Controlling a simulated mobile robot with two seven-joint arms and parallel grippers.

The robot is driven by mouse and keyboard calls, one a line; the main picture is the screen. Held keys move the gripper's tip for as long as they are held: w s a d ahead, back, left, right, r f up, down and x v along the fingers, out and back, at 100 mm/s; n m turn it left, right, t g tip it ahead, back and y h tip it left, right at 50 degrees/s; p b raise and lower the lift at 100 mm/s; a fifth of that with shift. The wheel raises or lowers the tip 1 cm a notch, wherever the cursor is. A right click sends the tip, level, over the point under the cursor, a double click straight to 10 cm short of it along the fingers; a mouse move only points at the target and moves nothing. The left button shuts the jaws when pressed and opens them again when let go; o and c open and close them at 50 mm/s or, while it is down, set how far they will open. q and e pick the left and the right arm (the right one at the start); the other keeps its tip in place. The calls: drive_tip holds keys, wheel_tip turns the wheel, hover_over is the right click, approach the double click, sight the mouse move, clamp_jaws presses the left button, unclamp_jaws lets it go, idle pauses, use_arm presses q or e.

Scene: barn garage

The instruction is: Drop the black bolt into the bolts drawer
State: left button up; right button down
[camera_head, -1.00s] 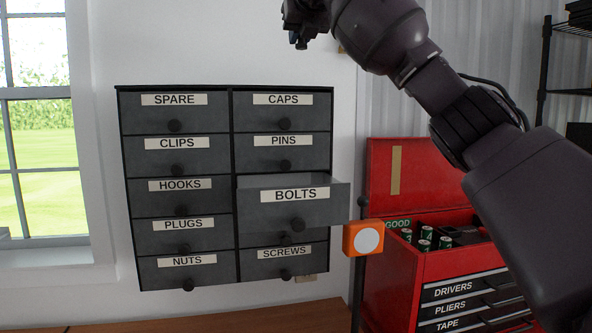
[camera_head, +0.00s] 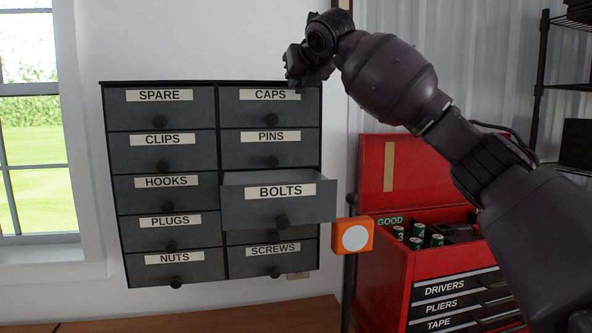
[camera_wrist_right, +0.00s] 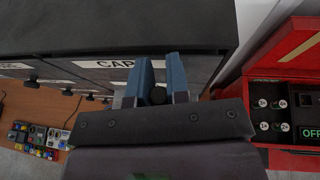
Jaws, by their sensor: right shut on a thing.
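The bolts drawer (camera_head: 236,211), grey with a BOLTS label and a round knob, is pulled out of the dark cabinet in the head view. My right gripper (camera_head: 293,82) is above it, in front of the CAPS drawer near the cabinet's top right corner. In the right wrist view, the blue fingers of this gripper (camera_wrist_right: 159,78) are shut on a small dark round thing, the black bolt (camera_wrist_right: 158,96); only its end shows. The bolt is hidden in the head view. My left gripper is not in view.
The other drawers, such as CAPS (camera_head: 250,108) and PINS (camera_head: 245,148), are shut. An orange box with a white disc (camera_head: 354,238) stands right of the bolts drawer. A red tool chest (camera_head: 398,295) is at the right. A wooden bench (camera_head: 230,313) lies below.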

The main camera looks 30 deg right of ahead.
approach(298, 171)
drive_tip(key=w, duration=0.1)
drive_tip(key=w+a+f, duration=0.1)
drive_tip(key=w+a, duration=0.1)
drive_tip(key=shift+w+a+f, duration=0.15)
drive_tip(key=shift+w+f, duration=0.1)
drive_tip(key=shift+f, duration=0.05)
drive_tip(key=shift+f, duration=0.4)
drive_tip(key=c, duration=1.1)
unclamp_jaws()
drive_tip(key=shift+f, duration=0.1)
drive_tip(key=shift+r, duration=0.55)
use_arm(q)
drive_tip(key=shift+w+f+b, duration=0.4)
drive_tip(key=shift+b, duration=0.55)
use_arm(e)
drive_tip(key=d+v, duration=0.1)
drive_tip(key=v, duration=1.1)
drive_tip(key=shift+a, duration=0.5)
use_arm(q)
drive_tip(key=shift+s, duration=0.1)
use_arm(e)
drive_tip(key=shift+s+f, duration=0.1)
